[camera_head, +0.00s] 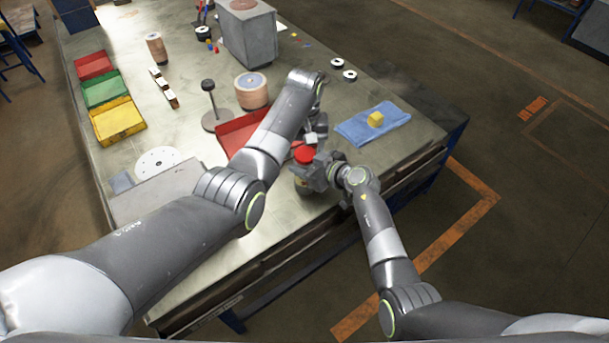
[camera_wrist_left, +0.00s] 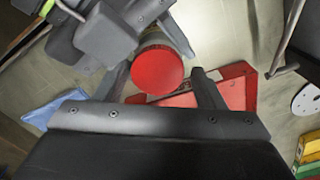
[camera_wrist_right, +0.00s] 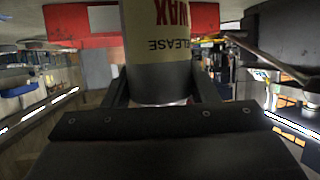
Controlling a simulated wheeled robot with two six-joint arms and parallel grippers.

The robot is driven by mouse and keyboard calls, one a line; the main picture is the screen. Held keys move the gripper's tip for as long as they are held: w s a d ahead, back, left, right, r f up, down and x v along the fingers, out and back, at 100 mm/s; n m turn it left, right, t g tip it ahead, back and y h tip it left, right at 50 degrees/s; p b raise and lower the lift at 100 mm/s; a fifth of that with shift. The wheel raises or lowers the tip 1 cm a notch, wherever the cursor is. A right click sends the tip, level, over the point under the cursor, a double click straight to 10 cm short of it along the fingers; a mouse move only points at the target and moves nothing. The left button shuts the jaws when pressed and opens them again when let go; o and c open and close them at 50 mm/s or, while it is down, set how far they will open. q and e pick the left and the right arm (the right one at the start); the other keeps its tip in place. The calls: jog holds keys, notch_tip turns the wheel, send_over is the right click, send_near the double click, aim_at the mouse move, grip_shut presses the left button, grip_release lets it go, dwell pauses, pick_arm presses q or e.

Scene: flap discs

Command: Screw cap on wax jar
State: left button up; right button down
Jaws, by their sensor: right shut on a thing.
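The wax jar (camera_wrist_right: 160,55) stands between the fingers of my right gripper (camera_wrist_right: 155,95), which is shut on its body; its printed label appears upside down in the right wrist view. In the head view the jar (camera_head: 303,188) is mostly hidden by that gripper. The round red cap (camera_head: 305,154) appears to sit at the jar's top; I cannot tell how far it is threaded. My left gripper (camera_wrist_left: 161,85) is open, its fingers spread apart, with the red cap (camera_wrist_left: 157,72) in view between and beyond them, apparently untouched.
A red tray (camera_head: 232,137) lies close to the left of the jar, partly under my left arm. Red, green and yellow bins (camera_head: 119,121) stand at the left edge.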

pick_arm(q)
jog(key=shift+o, duration=0.2)
jog(key=shift+d, duration=0.15)
jog(key=shift+r, duration=2.25)
jog(key=shift+c, duration=1)
jog(key=shift+r+n, duration=1)
jog(key=shift+r, duration=0.85)
jog(key=shift+c, duration=0.4)
jog(key=shift+f, duration=0.1)
